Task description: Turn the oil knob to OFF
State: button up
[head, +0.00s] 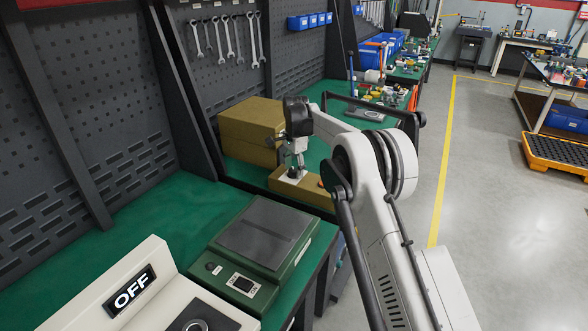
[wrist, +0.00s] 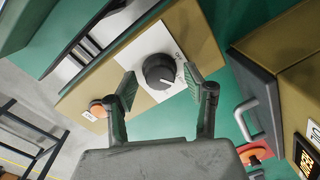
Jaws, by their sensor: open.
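The oil knob appears to be the round black knob (wrist: 159,70) on a white plate (wrist: 150,50) of a tan control box (wrist: 202,32) in the wrist view. Its white mark points to the lower right of that picture. In the head view my gripper (head: 294,162) points down over the tan box (head: 318,196), and the knob is hidden.
An orange button (wrist: 97,109) sits on the same box. A larger tan case (head: 250,128) stands behind it. A dark handle frame (head: 372,104) is beyond my gripper.

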jog(key=c, duration=1.1)
jog(key=shift+n, duration=0.3)
jog(key=n+b, duration=0.1)
jog(key=n, duration=0.4)
jog(key=shift+w, duration=0.1)
jog(key=n+b, duration=0.1)
jog(key=n, duration=0.5)
jog(key=shift+a, duration=0.1)
jog(key=shift+n, duration=0.3)
jog(key=o, duration=1.1)
jog(key=shift+g, duration=0.3)
